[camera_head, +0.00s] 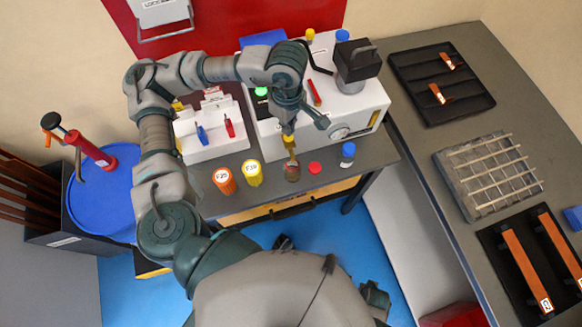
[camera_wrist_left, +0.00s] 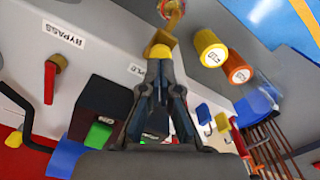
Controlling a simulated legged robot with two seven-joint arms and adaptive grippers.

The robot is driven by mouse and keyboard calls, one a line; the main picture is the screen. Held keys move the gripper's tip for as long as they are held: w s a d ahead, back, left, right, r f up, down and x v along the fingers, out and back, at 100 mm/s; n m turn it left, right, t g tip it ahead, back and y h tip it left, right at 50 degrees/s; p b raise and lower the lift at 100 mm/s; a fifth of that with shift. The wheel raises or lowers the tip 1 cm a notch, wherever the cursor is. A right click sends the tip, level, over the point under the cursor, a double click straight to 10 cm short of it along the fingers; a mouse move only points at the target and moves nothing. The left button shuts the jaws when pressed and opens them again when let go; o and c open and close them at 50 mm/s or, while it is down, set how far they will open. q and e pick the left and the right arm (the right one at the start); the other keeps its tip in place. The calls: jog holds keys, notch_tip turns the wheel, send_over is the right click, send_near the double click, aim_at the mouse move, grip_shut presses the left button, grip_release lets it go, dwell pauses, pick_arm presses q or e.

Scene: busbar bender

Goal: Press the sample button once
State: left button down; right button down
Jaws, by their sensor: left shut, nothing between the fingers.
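The sample valve with its yellow cap, which looks like the sample button (camera_wrist_left: 159,50), sits on the front of the white machine beside a label partly hidden to "PLE". Its brass spout (camera_wrist_left: 174,16) points to a small jar (camera_head: 292,171). My left gripper (camera_wrist_left: 161,66) is shut and empty, its tips right at the yellow cap; I cannot tell whether they touch or press it. In the head view my left gripper (camera_head: 289,128) hangs over the machine's front edge and hides much of the valve. My right gripper is not in view.
A red bypass lever (camera_wrist_left: 50,82) and a green button (camera_head: 261,92) are on the machine (camera_head: 352,103). Orange (camera_head: 224,180) and yellow (camera_head: 252,173) jars, a red cap (camera_head: 315,168) and a blue-capped bottle (camera_head: 347,155) stand in front. A white rack (camera_head: 205,150) is at left.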

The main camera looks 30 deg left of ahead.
pick_arm(q)
jog(key=shift+d, duration=0.25)
jog(key=shift+a+r+p, duration=0.2)
jog(key=shift+r+p, duration=0.1)
jog(key=shift+r, duration=0.25)
notch_tip(320, 180, up, 5)
jog(key=p, duration=0.2)
jog(key=shift+d+p, duration=0.1)
jog(key=shift+p, duration=0.2)
jog(key=shift+a, duration=0.2)
